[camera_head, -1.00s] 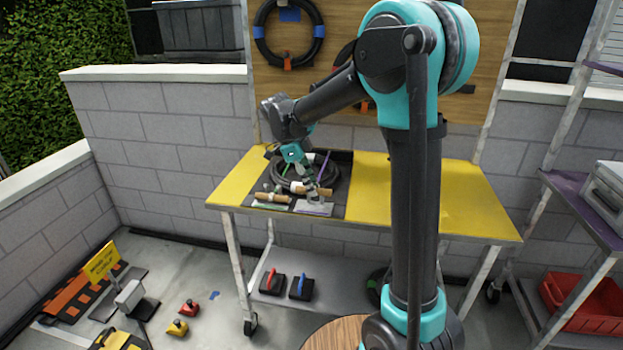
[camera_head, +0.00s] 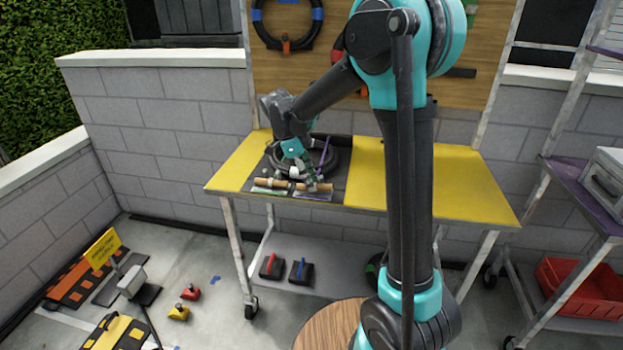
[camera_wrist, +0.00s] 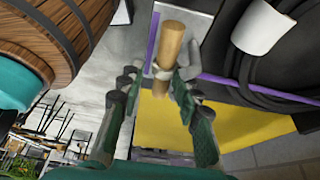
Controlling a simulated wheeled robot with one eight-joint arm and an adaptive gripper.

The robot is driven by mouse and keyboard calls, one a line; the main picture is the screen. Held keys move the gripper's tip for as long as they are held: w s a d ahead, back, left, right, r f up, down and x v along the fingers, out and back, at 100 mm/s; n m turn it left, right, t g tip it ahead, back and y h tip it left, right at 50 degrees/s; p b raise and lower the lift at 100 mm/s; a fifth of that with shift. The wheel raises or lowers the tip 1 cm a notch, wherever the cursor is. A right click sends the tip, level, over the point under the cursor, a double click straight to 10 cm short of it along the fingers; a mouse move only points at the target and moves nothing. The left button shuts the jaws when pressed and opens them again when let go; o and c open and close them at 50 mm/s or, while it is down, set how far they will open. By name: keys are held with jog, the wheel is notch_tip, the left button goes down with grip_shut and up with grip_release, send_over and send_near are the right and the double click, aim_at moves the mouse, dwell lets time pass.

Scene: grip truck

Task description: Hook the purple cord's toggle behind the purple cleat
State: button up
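The purple cord's wooden toggle (camera_wrist: 170,45) has a pale band and lies between my gripper's fingertips in the wrist view. The toggle also shows in the head view (camera_head: 317,187), over the front edge of the dark board. The purple cord (camera_wrist: 262,90) runs right from it. The purple cleat's pale plate (camera_wrist: 190,10) lies beneath the toggle, with a purple strip along its side; the cleat's prongs are mostly hidden. My gripper (camera_wrist: 158,82) looks open: a gap shows beside the toggle on the left, and the right fingertip is close to or touching it. I cannot tell whether the toggle sits behind the cleat.
A second wooden toggle (camera_head: 272,183) lies left over a green-marked plate. The yellow table top (camera_head: 430,180) is clear to the right.

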jog(key=shift+w+a, duration=0.15)
dwell(0.3)
jog(key=v, duration=1.2)
jog(key=s+d+f+n+t+y, duration=0.4)
jog(key=s+d+f+n+t, duration=0.1)
jog(key=s+d+f+n, duration=1.3)
jog(key=shift+s+d+f+n, duration=0.3)
jog(key=shift+s+f+n, duration=0.7)
jog(key=shift+s+n, duration=0.55)
